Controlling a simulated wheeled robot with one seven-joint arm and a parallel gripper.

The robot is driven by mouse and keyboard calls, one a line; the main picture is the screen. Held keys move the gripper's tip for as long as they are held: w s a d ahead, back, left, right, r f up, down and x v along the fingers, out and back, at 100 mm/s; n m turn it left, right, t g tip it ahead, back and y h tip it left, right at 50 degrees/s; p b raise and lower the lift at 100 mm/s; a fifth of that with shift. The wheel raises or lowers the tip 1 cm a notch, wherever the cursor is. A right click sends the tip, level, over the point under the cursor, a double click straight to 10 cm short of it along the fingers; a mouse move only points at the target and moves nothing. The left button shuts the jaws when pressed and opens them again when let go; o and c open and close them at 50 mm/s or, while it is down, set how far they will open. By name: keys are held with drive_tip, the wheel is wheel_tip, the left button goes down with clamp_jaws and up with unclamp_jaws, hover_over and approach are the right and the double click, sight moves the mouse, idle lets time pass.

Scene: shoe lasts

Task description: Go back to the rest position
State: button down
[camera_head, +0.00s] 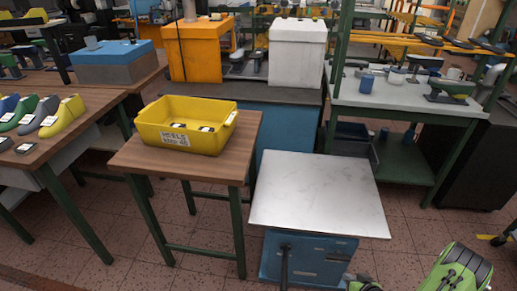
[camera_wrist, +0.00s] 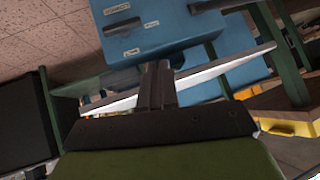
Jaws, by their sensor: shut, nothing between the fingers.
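My gripper (camera_wrist: 160,70) shows in the wrist view as dark fingers held together, with nothing visible between them. It is in front of a blue cabinet (camera_wrist: 150,25) with small labels and the edge of a pale top (camera_wrist: 225,66). In the head view, green and black parts of my arm show at the lower right. I cannot clearly make out the fingers there.
The blue cabinet with a bare white top (camera_head: 318,195) stands close in front. A yellow bin (camera_head: 157,136) sits on a wooden table (camera_head: 130,160) to its left. Shoe lasts (camera_head: 62,116) lie on a table at far left. A green-framed workbench (camera_head: 405,102) stands behind right.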

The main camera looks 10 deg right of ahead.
drive_tip(key=w+a+r+n+g+y+p, duration=0.15)
drive_tip(key=a+r, duration=0.25)
drive_tip(key=r, duration=0.5)
drive_tip(key=w+a+r+n+g, duration=0.15)
drive_tip(key=a+r, duration=0.25)
drive_tip(key=r, duration=0.6)
drive_tip(key=w+a+r+n+y+p, duration=0.1)
drive_tip(key=w+a+r+n, duration=0.15)
drive_tip(key=r, duration=0.65)
drive_tip(key=s+a+r+g+h+p, duration=0.1)
drive_tip(key=s+a+r, duration=0.25)
drive_tip(key=r, duration=0.25)
drive_tip(key=s+a+r+h+p, duration=0.1)
drive_tip(key=s+a+r, duration=0.25)
drive_tip(key=r, duration=0.25)
drive_tip(key=s+a+r+m, duration=0.1)
drive_tip(key=s+r, duration=0.3)
drive_tip(key=s, duration=0.3)
drive_tip(key=s+a+r+m+h+p, duration=0.1)
drive_tip(key=s+a+r+m, duration=0.1)
drive_tip(key=s+r, duration=0.2)
drive_tip(key=s, duration=0.3)
drive_tip(key=shift+r, duration=0.25)
